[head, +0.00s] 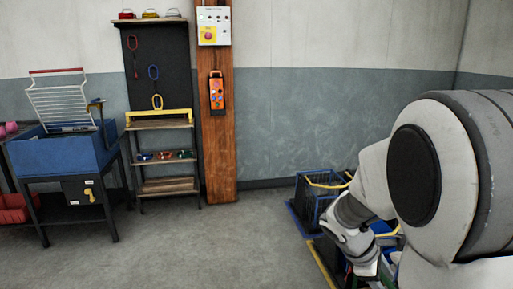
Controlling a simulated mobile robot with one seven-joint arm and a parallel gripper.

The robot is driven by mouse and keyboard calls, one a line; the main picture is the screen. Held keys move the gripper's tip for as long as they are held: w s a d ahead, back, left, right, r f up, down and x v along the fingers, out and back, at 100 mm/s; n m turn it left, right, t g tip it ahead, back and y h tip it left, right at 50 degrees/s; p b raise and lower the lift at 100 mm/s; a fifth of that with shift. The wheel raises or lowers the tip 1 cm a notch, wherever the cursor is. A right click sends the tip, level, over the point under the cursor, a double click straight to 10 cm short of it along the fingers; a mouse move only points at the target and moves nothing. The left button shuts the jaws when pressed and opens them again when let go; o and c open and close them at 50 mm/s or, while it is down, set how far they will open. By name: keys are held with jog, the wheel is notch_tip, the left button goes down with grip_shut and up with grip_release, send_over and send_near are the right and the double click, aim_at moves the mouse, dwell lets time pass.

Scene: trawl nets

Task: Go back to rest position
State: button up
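My arm fills the right side of the head view, with its large pale grey joint close to the camera. The forearm bends down and to the left, and its wrist end, with my gripper (366,268), is low near the bottom edge. The fingers cannot be made out there, so I cannot tell whether it is open or shut, or whether it holds anything.
A dark blue crate (308,200) and other items lie beside and partly behind my arm. A blue workbench (62,155) with a white wire rack (62,102) stands left. A shelf stand (166,187) and an orange remote (216,92) on a wooden post are at the wall. Middle floor is clear.

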jog(key=s+a+r+m+t+y, duration=0.5)
jog(key=s+a+r+m+y, duration=0.2)
jog(key=s+a+r+m, duration=0.65)
notch_tip(320, 180, up, 15)
jog(key=s+n+p, duration=0.1)
jog(key=p, duration=1.5)
jog(key=shift+s+a+r+p, duration=0.2)
jog(key=shift+s+a+p, duration=0.1)
jog(key=shift+a+p, duration=0.15)
jog(key=shift+f+n, duration=0.1)
jog(key=shift+n, duration=0.15)
